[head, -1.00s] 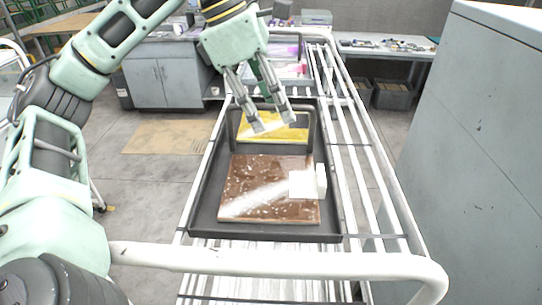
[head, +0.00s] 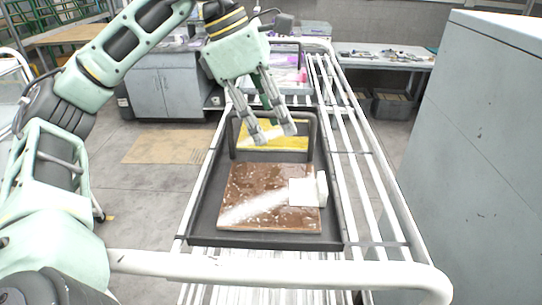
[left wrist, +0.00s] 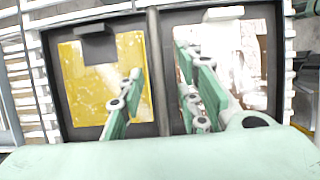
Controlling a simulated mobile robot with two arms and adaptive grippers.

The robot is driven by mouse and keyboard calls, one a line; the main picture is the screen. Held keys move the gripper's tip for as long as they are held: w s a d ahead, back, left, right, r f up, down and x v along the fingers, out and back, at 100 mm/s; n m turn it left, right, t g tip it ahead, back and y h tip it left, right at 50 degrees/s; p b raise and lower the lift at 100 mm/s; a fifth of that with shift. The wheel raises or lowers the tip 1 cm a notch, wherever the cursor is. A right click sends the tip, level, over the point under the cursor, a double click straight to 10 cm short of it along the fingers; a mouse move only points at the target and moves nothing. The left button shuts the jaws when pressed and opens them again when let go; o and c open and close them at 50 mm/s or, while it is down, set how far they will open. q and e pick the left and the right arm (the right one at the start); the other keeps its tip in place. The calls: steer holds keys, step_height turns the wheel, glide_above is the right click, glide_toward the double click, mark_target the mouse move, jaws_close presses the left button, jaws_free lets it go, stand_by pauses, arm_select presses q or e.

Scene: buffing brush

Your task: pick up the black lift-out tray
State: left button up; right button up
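The black lift-out tray (head: 205,222) lies on the cart's rails, with an upright arched handle (head: 314,135) across it. In the left wrist view its dark bar (left wrist: 154,70) runs between two compartments. A brown speckled board (head: 262,178) lies in the near compartment, and a yellow board (head: 284,143) in the far one. My left gripper (head: 274,133) is open and empty, pointing down at the handle's top bar. In the left wrist view its fingers (left wrist: 162,100) lie on either side of the bar; contact cannot be told. My right gripper is not in view.
A white block (head: 308,190) sits at the brown board's right side. The cart's white push bar (head: 270,262) crosses in front of the tray. A tall grey cabinet (head: 470,150) stands close on the right. Bare rails lie right of the tray.

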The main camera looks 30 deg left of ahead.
arm_select(q)
jaws_close()
stand_by(0.6)
